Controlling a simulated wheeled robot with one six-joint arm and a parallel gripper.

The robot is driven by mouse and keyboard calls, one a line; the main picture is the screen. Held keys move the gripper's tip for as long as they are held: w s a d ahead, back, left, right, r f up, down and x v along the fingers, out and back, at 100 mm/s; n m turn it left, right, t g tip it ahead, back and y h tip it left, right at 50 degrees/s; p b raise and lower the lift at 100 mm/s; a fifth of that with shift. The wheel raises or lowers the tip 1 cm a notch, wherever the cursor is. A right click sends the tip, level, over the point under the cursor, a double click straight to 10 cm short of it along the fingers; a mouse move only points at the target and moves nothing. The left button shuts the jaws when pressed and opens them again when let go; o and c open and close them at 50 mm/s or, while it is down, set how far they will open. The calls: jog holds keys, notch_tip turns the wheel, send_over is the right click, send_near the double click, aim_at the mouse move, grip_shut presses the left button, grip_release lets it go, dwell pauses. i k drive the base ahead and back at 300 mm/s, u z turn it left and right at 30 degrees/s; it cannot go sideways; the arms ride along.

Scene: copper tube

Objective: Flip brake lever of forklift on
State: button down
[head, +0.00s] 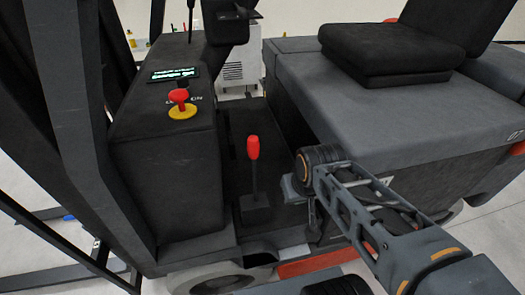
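The brake lever (253,170) of the forklift stands in the floor well between the dark front console and the seat base. It has a red knob on a thin dark shaft that rises from a dark block and looks roughly upright. My arm reaches in from the lower right of the head view. My gripper (300,190) appears at the arm's far end, just right of the lever and apart from it in the picture. Its fingers are small, dark and partly hidden by my arm, so I cannot tell whether they are open.
The console (165,150) left of the lever carries a red button on a yellow base (182,111) and a small lit display (174,74). The seat (390,50) sits on a grey body (400,115) at right. Dark mast posts (70,110) stand at left.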

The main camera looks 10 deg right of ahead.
aim_at(254, 145)
jog(key=k, duration=0.95)
jog(key=u, duration=1.35)
jog(key=i, duration=0.5)
jog(key=u, duration=0.05)
